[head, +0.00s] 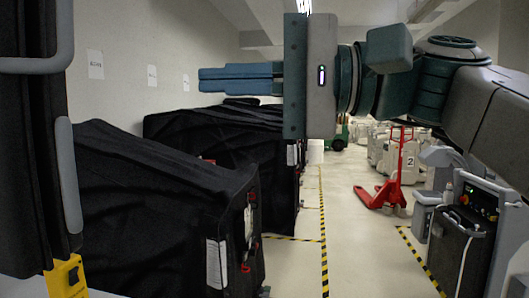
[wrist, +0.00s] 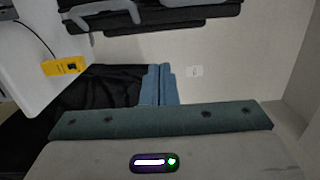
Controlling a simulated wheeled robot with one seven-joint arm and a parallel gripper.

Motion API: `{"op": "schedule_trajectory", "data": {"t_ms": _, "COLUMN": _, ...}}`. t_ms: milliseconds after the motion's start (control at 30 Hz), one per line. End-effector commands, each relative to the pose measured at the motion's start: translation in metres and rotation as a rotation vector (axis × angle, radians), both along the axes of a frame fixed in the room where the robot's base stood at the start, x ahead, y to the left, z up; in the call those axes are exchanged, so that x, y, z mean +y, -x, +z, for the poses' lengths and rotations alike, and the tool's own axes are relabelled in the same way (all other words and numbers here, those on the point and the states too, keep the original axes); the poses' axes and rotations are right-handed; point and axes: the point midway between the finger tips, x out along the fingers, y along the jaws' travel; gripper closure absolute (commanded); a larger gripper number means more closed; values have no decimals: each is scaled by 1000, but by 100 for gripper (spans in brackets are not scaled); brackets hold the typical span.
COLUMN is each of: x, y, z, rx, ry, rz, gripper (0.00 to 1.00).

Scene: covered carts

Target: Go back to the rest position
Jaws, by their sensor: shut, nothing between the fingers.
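My gripper (head: 203,79) is held high in the upper middle of the head view and points left, with its two blue fingers together and nothing between them. The fingers also show in the wrist view (wrist: 160,84), shut and empty. My arm reaches in from the right side of the head view. The gripper touches nothing that I can see; behind its fingers is the pale wall.
A black covered cart (head: 150,205) stands at left, with another covered cart (head: 225,130) behind it. A dark frame with grey handles and a yellow part (head: 66,278) is close at far left. A red pallet jack (head: 385,190) stands right of the clear aisle.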

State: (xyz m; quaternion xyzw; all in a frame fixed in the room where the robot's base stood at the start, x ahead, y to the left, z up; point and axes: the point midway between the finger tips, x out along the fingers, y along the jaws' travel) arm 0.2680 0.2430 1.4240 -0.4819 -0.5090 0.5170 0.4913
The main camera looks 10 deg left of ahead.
Motion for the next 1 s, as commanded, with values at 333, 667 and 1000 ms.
{"op": "schedule_trajectory", "data": {"t_ms": 333, "x": -31, "y": -74, "z": -131, "rx": -7, "ry": 422, "rz": -299, "gripper": 100}}
{"op": "schedule_trajectory", "data": {"t_ms": 667, "x": -153, "y": -78, "z": -316, "rx": -112, "ry": 1123, "rz": -415, "gripper": 100}}
{"op": "schedule_trajectory", "data": {"t_ms": 1000, "x": -238, "y": -30, "z": -399, "rx": -226, "ry": 1540, "rz": -253, "gripper": 100}}
